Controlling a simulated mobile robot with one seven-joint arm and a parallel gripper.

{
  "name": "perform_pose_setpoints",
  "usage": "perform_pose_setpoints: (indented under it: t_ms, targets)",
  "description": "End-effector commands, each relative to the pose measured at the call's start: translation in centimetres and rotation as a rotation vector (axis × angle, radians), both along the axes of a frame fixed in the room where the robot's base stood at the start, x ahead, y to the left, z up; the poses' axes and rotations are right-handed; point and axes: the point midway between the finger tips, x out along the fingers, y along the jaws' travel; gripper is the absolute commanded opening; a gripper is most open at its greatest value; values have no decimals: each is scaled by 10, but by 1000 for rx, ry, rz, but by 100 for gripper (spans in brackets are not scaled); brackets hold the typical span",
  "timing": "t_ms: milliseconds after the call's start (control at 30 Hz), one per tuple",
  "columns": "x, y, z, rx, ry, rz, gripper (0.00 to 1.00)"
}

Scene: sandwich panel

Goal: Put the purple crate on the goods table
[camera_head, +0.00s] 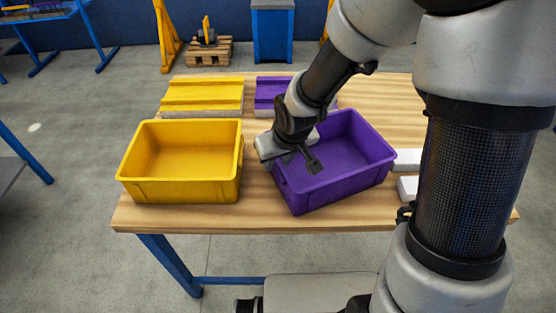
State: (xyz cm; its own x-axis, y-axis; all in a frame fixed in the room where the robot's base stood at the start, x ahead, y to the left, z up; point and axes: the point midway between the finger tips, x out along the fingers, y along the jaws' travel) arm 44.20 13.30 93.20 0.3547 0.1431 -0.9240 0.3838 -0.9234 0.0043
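The purple crate (350,181) sits on a wooden table (255,217), turned at an angle, and it looks empty. My gripper (302,162) is over the crate's left wall, with one dark finger showing inside the crate. I cannot tell from this view whether the fingers are closed on the wall. My arm covers part of the crate's back left corner. Which table is the goods table is not clear from this view.
A yellow crate (180,191) stands just left of the purple one. Yellow (203,93) and purple (268,90) panels lie behind them. White blocks (408,160) lie at the right. A blue-framed table (42,17) stands far left; grey floor (70,200) lies between.

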Motion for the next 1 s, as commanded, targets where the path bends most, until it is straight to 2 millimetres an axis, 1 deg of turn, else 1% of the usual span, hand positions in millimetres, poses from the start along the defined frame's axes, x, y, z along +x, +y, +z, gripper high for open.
perform_pose_setpoints:
  t_ms: [267,367,467,700,800,900,1000]
  targets:
    - [0,0,1,0,0,0,33]
    - [0,-1,6,0,-1,-1,33]
    - [-4,-3,19,1,-4,-2,33]
    - [-22,-11,69,-1,-5,-3,33]
    - [-29,-13,87,0,-3,-4,33]
    - [-35,-15,100,-1,-4,-2,33]
    - [-39,-17,109,-1,-1,-2,33]
